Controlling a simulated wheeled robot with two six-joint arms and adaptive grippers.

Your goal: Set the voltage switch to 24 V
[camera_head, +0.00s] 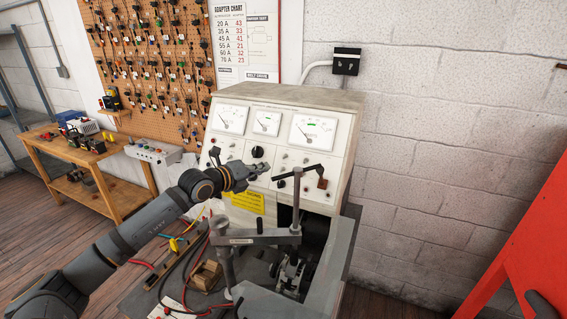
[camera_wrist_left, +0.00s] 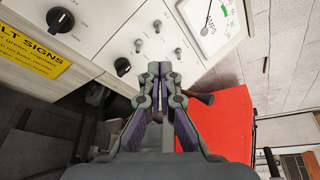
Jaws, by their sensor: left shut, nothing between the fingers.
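The grey test bench (camera_head: 240,100) has a sloped front panel with knobs and small toggle switches. In the left wrist view, a large black knob (camera_wrist_left: 60,20) is at upper left and a smaller black knob (camera_wrist_left: 122,66) is just left of the fingertips. Several metal toggles, one of them a toggle switch (camera_wrist_left: 157,26), stand above the fingertips. I cannot read which control is the voltage switch or its setting. My left gripper (camera_head: 264,169) is shut and empty, its fingertips (camera_wrist_left: 158,68) close to the panel; contact cannot be told. My right gripper is out of view.
A dark clamp handle (camera_head: 297,172) and post rise just right of my left gripper. Cables (camera_head: 185,255) and a wooden block (camera_head: 206,275) lie on the bench below. A red cabinet (camera_head: 525,245) stands at far right, a wooden table (camera_head: 110,150) at left.

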